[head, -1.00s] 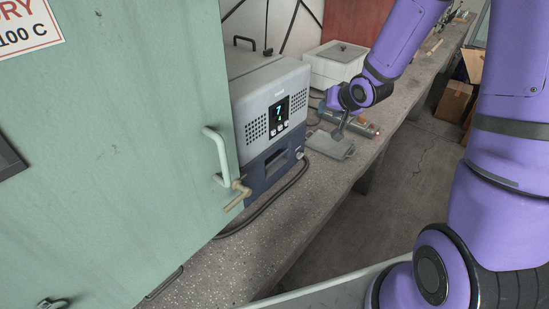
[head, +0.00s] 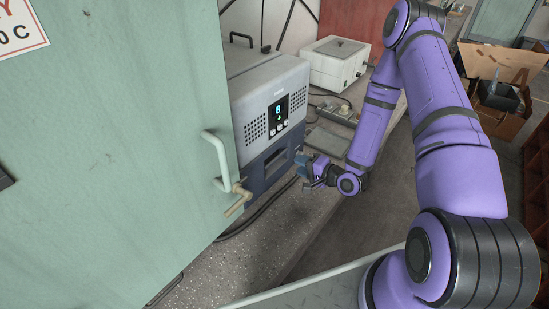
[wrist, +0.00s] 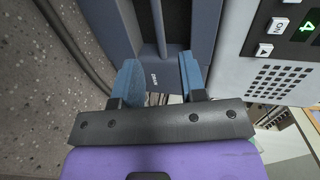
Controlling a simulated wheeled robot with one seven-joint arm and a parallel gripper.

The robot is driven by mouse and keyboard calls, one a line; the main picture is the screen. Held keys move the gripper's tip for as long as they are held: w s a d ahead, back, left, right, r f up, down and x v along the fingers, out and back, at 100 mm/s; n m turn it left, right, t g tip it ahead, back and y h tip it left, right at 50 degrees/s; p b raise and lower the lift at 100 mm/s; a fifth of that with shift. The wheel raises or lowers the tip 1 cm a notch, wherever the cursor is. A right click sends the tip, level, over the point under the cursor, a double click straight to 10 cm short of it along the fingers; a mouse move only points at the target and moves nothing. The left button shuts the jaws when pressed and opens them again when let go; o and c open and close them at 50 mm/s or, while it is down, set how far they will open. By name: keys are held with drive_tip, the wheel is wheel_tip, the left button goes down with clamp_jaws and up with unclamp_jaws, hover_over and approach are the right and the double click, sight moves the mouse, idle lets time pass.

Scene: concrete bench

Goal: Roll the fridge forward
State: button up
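A grey unit with a dark-blue lower front (head: 272,172), a lit display and vent holes stands on the bench; I take it for the fridge, though no label confirms this. My gripper (head: 305,168) is at the lower right of its front. In the wrist view, my gripper (wrist: 157,82) has its two blue fingers spread apart, facing the dark-blue front (wrist: 200,25). A thin bar (wrist: 158,28) crosses a recess just beyond the fingers. Nothing is clearly clamped; contact cannot be told.
A large green cabinet (head: 120,150) with a pale handle (head: 217,160) stands close on the left. A white box (head: 338,64) and a flat grey plate (head: 326,140) are farther along the bench. A dark cable (head: 262,208) lies before the unit. Cardboard boxes (head: 497,95) stand at right.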

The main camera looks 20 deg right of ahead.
sight(276, 158)
drive_tip(key=shift+m, duration=0.3)
drive_tip(key=x, duration=1)
drive_tip(key=shift+w+a+f, duration=0.2)
drive_tip(key=shift+a, duration=0.2)
drive_tip(key=shift+c, duration=0.4)
clamp_jaws()
